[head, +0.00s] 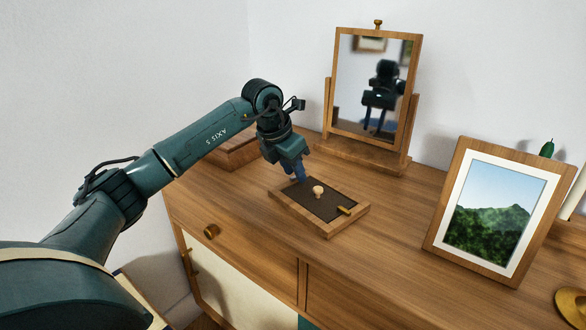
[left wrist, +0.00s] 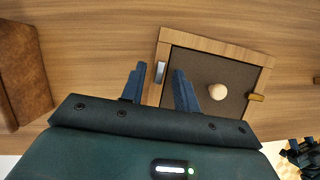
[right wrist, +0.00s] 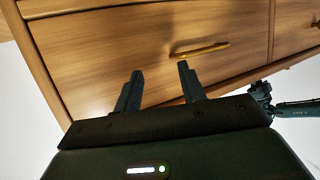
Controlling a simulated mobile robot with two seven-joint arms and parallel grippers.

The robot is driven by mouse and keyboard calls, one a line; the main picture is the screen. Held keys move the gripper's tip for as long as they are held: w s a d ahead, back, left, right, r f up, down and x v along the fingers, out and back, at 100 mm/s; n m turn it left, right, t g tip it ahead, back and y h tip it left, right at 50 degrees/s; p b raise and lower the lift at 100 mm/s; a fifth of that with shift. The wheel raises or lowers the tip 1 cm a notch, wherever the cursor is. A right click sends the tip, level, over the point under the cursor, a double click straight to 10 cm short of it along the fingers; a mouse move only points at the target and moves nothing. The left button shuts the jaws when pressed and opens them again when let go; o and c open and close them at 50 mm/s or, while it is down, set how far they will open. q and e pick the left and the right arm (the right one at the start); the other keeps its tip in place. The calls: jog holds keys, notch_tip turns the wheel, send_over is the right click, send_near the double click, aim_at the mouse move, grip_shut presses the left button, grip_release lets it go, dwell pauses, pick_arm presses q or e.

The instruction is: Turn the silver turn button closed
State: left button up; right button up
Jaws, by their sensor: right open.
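A shallow wooden frame (head: 328,232) with a dark panel and a pale round knob (head: 318,191) lies on the sideboard. In the left wrist view the silver turn button (left wrist: 160,72) sits on the frame's left rail, lengthwise along it. My left gripper (left wrist: 159,70) is open, with one finger on each side of the silver button and small gaps visible. In the head view, my left gripper (head: 298,176) hides the silver button. My right gripper (right wrist: 159,72) is open and empty before the sideboard's front.
A tilting mirror (head: 375,85) stands behind the frame. A landscape picture (head: 490,215) stands to the right. A brown box (head: 232,152) is left of my left gripper. A brass handle (right wrist: 200,49) lies beyond my right fingers. The sideboard top between frame and picture is clear.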

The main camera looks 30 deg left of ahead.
pick_arm(q)
jog(key=shift+c, duration=0.4)
grip_shut()
